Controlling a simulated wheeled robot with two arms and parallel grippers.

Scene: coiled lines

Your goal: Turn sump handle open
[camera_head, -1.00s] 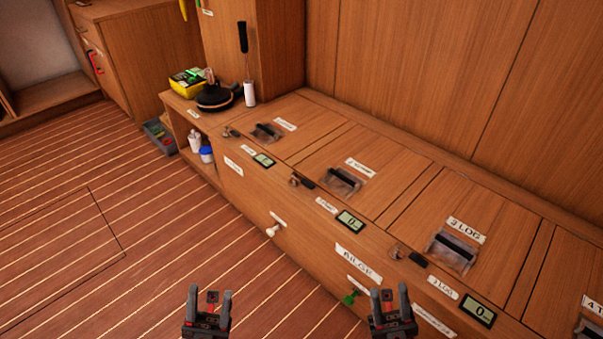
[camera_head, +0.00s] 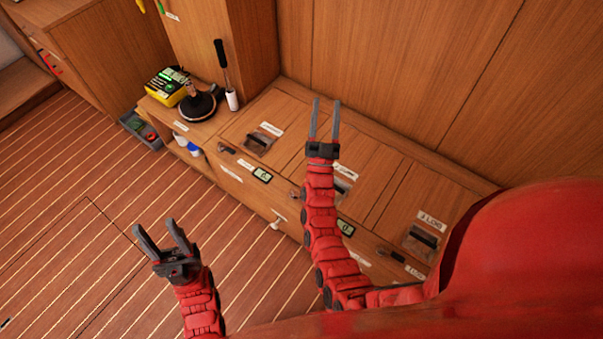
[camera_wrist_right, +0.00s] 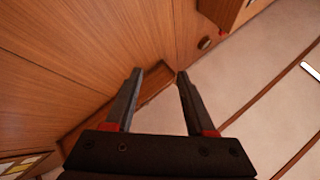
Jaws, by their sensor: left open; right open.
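A white handle (camera_head: 278,223) sticks out of the wooden bench front, below the lid row. I cannot tell which handle is the sump one, as the small labels are too blurred to read. My left gripper (camera_head: 155,227) is open and empty over the floor, left of the white handle and apart from it. My right gripper (camera_head: 326,105) is open and empty, raised in front of the bench top and back wall. It also shows open in the right wrist view (camera_wrist_right: 160,72), with nothing between its fingers. My right arm hides part of the bench front.
A grey bin (camera_head: 140,132) sits on the floor. The left floor is clear.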

